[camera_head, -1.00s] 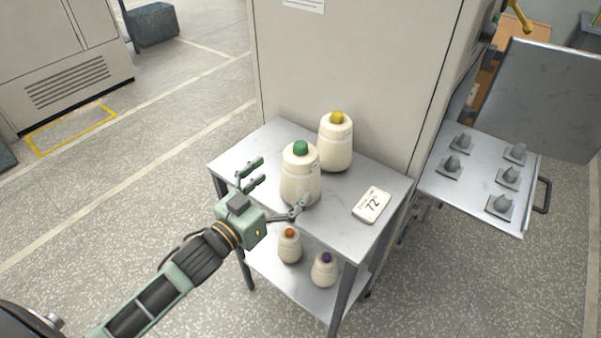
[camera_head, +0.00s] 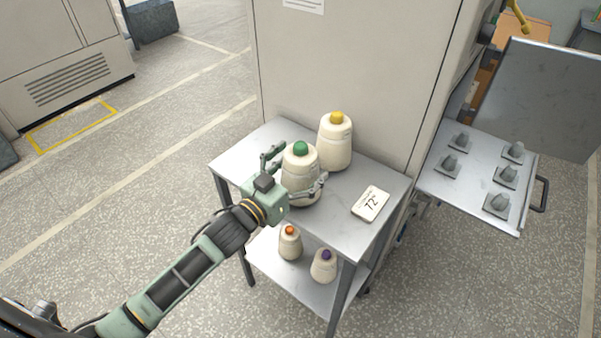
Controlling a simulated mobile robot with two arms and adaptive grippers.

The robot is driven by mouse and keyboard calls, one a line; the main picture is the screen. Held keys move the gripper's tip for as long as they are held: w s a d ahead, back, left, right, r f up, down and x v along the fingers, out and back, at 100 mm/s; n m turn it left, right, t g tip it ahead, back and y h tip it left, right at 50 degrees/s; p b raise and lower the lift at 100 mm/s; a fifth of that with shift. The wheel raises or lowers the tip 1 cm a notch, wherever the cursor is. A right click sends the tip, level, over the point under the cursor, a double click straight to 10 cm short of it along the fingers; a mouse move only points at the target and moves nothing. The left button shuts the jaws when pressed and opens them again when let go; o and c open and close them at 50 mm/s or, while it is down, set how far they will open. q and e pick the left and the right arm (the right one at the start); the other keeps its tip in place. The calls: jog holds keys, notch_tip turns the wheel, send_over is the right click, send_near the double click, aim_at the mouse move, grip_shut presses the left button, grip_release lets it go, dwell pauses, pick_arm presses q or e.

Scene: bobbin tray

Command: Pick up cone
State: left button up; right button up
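A cream cone with a green top (camera_head: 301,160) stands upright on the top of a small metal table (camera_head: 240,160). A cream cone with a yellow top (camera_head: 336,143) stands just behind it to the right. My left gripper (camera_head: 297,171) is open, with its fingers on either side of the lower part of the green-topped cone. I cannot tell whether the fingers touch it. Two smaller cones, one orange-topped (camera_head: 290,243) and one purple-topped (camera_head: 324,266), stand on the lower shelf. My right gripper is not in view.
A white card marked 72 (camera_head: 370,204) lies on the table's right side. A tall beige cabinet (camera_head: 345,60) stands right behind the table. At right, a metal tray (camera_head: 474,190) carries several grey pegs. Open floor lies to the left.

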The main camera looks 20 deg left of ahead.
aim_at(296, 156)
pick_arm(q)
jog(key=c, duration=1.1)
jog(key=shift+c, duration=0.7)
jog(key=shift+r, duration=0.15)
jog(key=shift+r, duration=0.2)
notch_tip(296, 156, up, 4)
jog(key=shift+f, duration=0.1)
jog(key=d+r+b, duration=0.1)
jog(key=d+r, duration=0.5)
jog(key=d, duration=0.5)
jog(key=shift+d+r, duration=0.35)
